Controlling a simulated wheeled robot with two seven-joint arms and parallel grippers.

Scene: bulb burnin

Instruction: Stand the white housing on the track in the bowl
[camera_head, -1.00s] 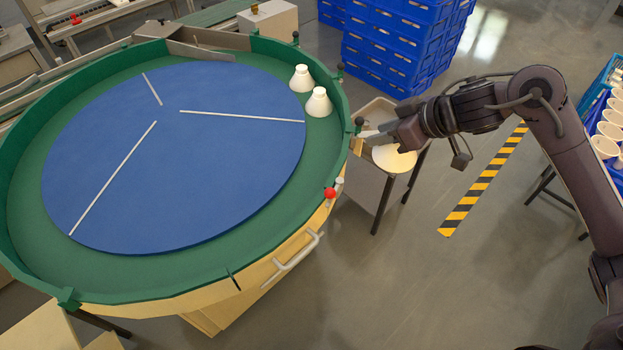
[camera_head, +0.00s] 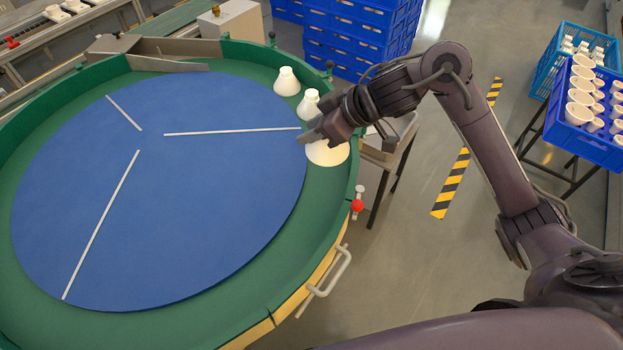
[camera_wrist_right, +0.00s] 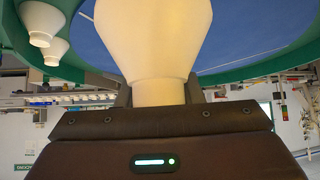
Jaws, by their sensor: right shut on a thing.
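My right gripper (camera_head: 314,132) is shut on a white housing (camera_head: 329,154), a cone-shaped piece, at the right side of the round bowl. In the right wrist view the held housing (camera_wrist_right: 154,40) stands between the two fingers, gripped at its narrow neck. It is over the green track (camera_head: 335,195); whether its wide end touches the track I cannot tell. Two more white housings, one at the back (camera_head: 287,82) and one nearer (camera_head: 309,103), stand on the track just behind it. My left gripper is not in view.
The blue disc (camera_head: 200,220) with thin white bars fills the middle of the bowl. A red knob (camera_head: 357,206) sits on the outer rim. Blue crates (camera_head: 350,30) stand behind, and a blue crate of white housings (camera_head: 566,130) is at the right. The near track is clear.

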